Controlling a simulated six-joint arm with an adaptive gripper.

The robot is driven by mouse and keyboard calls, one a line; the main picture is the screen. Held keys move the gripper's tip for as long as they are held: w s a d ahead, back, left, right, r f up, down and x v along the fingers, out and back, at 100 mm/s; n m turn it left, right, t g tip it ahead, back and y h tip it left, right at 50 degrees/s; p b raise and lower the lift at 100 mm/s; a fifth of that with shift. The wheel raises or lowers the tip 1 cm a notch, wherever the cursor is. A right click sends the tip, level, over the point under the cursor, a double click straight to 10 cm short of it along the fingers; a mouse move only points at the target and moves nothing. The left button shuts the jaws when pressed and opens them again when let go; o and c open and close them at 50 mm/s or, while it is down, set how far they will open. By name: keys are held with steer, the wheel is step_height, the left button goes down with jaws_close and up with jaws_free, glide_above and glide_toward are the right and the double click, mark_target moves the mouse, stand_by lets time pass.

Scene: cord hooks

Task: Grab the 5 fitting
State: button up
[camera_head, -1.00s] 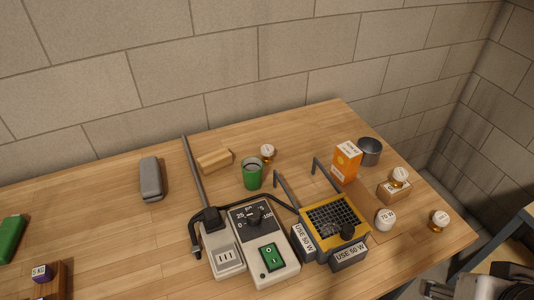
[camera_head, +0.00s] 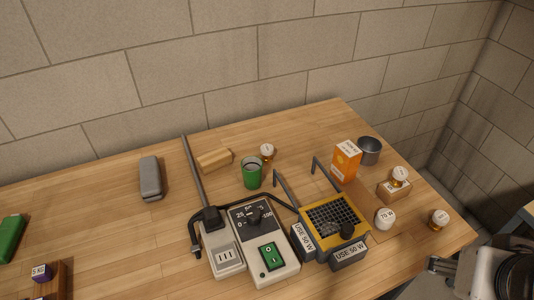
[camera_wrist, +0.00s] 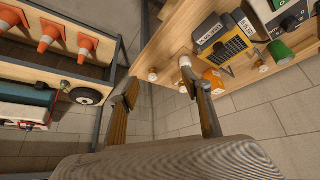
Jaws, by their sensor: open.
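Several small fittings with white tops and brass-coloured bases are on the wooden bench: one (camera_head: 267,151) at the back near the green cup, one (camera_head: 399,174) on a small wooden block, and one (camera_head: 439,218) near the right edge. A white piece marked 70 W (camera_head: 385,218) lies beside the yellow soldering-type unit. The marks on the brass-based fittings are too small to read, so I cannot tell which is the 5. My gripper (camera_wrist: 167,90) is open and empty, with its fingers spread apart. It is off the bench's right edge in the head view, partly cut off.
The yellow unit (camera_head: 335,218), its labelled blocks and a grey control box (camera_head: 265,245) fill the bench front. An orange box (camera_head: 346,160) and a dark pot (camera_head: 369,151) stand behind the fittings. A shelf with orange cones (camera_wrist: 50,35) shows in the wrist view.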

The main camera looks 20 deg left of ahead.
steer(key=w+a+r+n+t+y, duration=0.15)
steer(key=w+a, duration=0.25)
steer(key=w, duration=0.6)
steer(key=w+a+n+t, duration=0.2)
steer(key=w+a, duration=0.3)
steer(key=w, duration=0.6)
steer(key=w+a+r+n+t+y, duration=0.15)
steer(key=w+a, duration=0.25)
steer(key=w, duration=0.6)
steer(key=n+g+y, duration=0.5)
steer(key=n+y, duration=0.2)
steer(key=y, duration=0.2)
glide_above(266, 150)
steer(key=d, duration=0.2)
step_height(266, 150, down, 18)
steer(key=shift+s+d+r, duration=0.15)
steer(key=shift+r, duration=0.05)
steer(key=shift+f, duration=0.1)
steer(key=shift+f, duration=1.65)
